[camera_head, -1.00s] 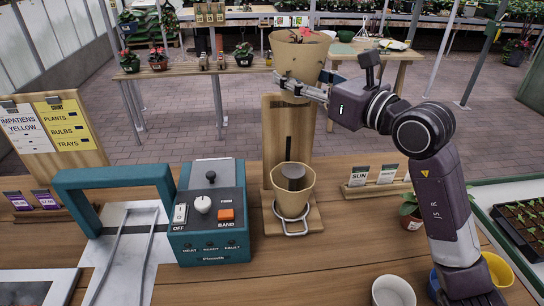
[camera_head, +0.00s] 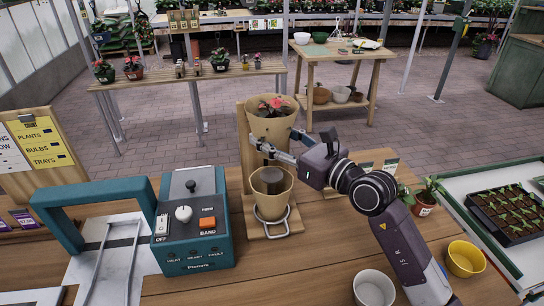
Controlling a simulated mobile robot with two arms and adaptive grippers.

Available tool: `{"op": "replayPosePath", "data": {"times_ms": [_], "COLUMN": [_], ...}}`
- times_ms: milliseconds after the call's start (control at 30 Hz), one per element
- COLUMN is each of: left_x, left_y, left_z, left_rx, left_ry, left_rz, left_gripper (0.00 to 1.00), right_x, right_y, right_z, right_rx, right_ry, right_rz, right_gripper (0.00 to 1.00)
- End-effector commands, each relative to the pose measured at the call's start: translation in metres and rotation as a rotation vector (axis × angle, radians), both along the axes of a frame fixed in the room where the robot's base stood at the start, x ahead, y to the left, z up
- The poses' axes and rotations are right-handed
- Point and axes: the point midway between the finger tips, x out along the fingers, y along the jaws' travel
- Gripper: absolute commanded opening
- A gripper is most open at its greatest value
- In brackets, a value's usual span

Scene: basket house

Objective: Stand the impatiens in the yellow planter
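A plant with red flowers (camera_head: 274,104) sits inside a tan tapered sleeve or pot (camera_head: 271,128), upright in front of the wooden stand's backboard; I cannot tell for sure whether this is the impatiens. My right gripper (camera_head: 281,146) reaches in from the right with its fingers at the sleeve's lower part, seemingly closed around it. Below is a second tan cup (camera_head: 270,192) in the stand's metal ring. The yellow planter (camera_head: 465,258) stands upright at the right of the bench, right of my forearm, and looks empty. My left gripper is not in view.
A white pot (camera_head: 374,288) stands left of my forearm. A small potted plant (camera_head: 425,204) is behind the yellow planter. The teal machine (camera_head: 194,222) is left of the stand, and a seedling tray (camera_head: 510,212) is at the right. Bare bench lies in front of the stand.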

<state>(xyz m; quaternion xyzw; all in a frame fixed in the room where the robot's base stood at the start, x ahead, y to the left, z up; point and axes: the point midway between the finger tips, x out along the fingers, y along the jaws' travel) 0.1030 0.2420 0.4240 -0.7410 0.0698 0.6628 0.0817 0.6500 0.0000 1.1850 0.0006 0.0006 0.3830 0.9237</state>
Motion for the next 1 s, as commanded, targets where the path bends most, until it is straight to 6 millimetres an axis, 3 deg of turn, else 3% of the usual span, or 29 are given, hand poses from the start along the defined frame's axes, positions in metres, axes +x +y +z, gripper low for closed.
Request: {"op": "replayPosePath", "data": {"times_ms": [100, 267, 500, 967, 1000], "left_x": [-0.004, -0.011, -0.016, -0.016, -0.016], "left_y": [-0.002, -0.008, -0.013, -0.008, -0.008], "left_z": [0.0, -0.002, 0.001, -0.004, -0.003], "left_rx": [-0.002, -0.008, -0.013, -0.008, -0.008], "left_ry": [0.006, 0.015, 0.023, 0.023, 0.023], "left_rz": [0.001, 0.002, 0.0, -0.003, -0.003], "left_gripper": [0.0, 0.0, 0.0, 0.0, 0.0], "right_x": [0.0, 0.0, 0.0, 0.0, 0.0], "right_y": [-0.001, 0.0, -0.001, 0.0, 0.0], "right_z": [-0.02, -0.032, -0.064, -0.073, -0.072], "right_rx": [-0.001, 0.001, 0.0, 0.001, 0.001], "right_ry": [0.001, -0.002, 0.0, -0.003, -0.002], "right_rz": [-0.002, -0.001, -0.001, -0.001, -0.001], "right_gripper": [0.19, 0.19, 0.19, 0.19, 0.51]}}
